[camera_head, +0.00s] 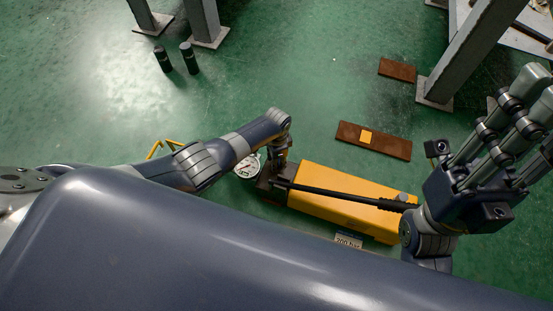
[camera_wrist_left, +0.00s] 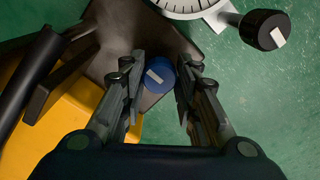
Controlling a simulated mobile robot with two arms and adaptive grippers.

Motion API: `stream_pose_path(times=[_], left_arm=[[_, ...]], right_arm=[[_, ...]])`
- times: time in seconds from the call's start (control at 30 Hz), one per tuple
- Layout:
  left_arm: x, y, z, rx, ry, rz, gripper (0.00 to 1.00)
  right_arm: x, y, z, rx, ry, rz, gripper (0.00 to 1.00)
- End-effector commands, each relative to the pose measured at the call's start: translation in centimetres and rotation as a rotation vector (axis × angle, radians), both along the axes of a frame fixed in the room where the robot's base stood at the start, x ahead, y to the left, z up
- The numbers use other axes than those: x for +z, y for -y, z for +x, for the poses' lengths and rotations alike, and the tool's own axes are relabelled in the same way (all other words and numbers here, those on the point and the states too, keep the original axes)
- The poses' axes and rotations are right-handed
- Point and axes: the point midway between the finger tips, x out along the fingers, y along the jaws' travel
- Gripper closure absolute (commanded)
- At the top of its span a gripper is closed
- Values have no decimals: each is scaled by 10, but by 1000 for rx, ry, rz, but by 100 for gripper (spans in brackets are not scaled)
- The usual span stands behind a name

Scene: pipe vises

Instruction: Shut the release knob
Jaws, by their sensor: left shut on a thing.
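A yellow hand pump (camera_head: 335,195) with a long black handle (camera_head: 345,196) lies on the green floor in the head view. In the left wrist view a round blue knob (camera_wrist_left: 159,75) with a white mark sits at the pump's dark end block (camera_wrist_left: 115,55). My left gripper (camera_wrist_left: 158,88) is shut on this blue knob, with a finger on each side. In the head view my left gripper (camera_head: 280,152) is over the pump's left end and hides the knob. My right gripper (camera_head: 535,90) is at the right, away from the knob, its fingers pointing up and right.
A white dial gauge (camera_head: 246,166) stands beside the pump's end. A black knob with a white mark (camera_wrist_left: 265,30) is near the gauge in the wrist view. Brown plates (camera_head: 375,140) and two dark cylinders (camera_head: 189,58) are on the floor. Grey posts (camera_head: 463,50) stand behind.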

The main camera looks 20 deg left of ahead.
Motion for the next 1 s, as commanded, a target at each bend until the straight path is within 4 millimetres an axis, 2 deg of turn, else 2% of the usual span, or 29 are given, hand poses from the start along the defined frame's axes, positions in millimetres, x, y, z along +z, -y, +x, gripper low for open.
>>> stream_pose_path(times=[0.37,0.4,0.47,0.83,1.0], left_arm=[[-1,0,-2,-5,-4,1,95],[-1,0,-2,-5,-4,1,64],[-1,0,-2,-5,-3,0,51],[1,0,0,-4,0,0,51],[9,1,1,-3,1,-2,51]], right_arm=[[-1,0,0,0,-3,0,75],[-1,0,0,0,-4,0,75],[-2,0,0,0,-6,0,75],[-1,1,0,-1,-5,0,75],[-1,0,0,-1,-5,0,75]])
